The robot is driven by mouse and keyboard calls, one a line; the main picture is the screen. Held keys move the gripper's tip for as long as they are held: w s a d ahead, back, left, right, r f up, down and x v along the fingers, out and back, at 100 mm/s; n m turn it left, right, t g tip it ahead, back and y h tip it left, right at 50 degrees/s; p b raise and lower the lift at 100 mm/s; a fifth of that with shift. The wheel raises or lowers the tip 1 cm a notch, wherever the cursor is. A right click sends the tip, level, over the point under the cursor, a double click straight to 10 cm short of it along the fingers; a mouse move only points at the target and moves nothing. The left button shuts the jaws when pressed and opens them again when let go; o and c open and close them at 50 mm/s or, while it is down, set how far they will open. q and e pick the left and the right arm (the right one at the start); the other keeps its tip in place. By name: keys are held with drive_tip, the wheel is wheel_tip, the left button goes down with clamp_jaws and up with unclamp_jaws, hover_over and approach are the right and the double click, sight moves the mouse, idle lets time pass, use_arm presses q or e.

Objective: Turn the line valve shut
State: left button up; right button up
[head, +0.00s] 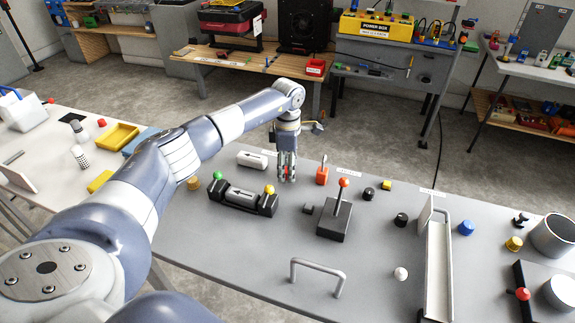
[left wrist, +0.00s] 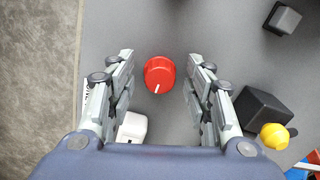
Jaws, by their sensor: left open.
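The line valve looks to be the round red knob (left wrist: 159,72) with a white mark on its top, seen in the left wrist view. It sits on the grey tabletop between my left gripper's fingers. My left gripper (left wrist: 160,100) is open, with a finger on each side of the knob and a visible gap to both. In the head view my left gripper (head: 288,176) points straight down over the table. Its fingers mostly hide the knob there; only bits of red show between them. My right gripper is not in view.
A white cylinder (head: 252,160) lies left of the gripper. A black fixture (head: 243,198) with green and yellow balls stands nearer. An orange-red part (head: 322,171) and a black lever box (head: 335,218) stand to the right. A handle (head: 318,275) rises near the front edge.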

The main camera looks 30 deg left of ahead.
use_arm(q)
drive_tip(key=shift+c, duration=0.4)
drive_tip(key=c, duration=1)
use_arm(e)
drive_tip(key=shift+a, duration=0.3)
use_arm(q)
drive_tip(key=shift+o, duration=0.2)
drive_tip(key=shift+n, duration=0.3)
drive_tip(key=n, duration=0.8)
drive_tip(key=shift+w+a, duration=0.1)
drive_tip(key=shift+a, duration=0.05)
drive_tip(key=n+p, duration=0.1)
drive_tip(key=n, duration=0.4)
drive_tip(key=shift+a+r, duration=0.1)
drive_tip(key=n, duration=0.3)
drive_tip(key=shift+n+p, duration=0.3)
drive_tip(key=shift+p, duration=0.05)
drive_tip(key=shift+n, duration=0.4)
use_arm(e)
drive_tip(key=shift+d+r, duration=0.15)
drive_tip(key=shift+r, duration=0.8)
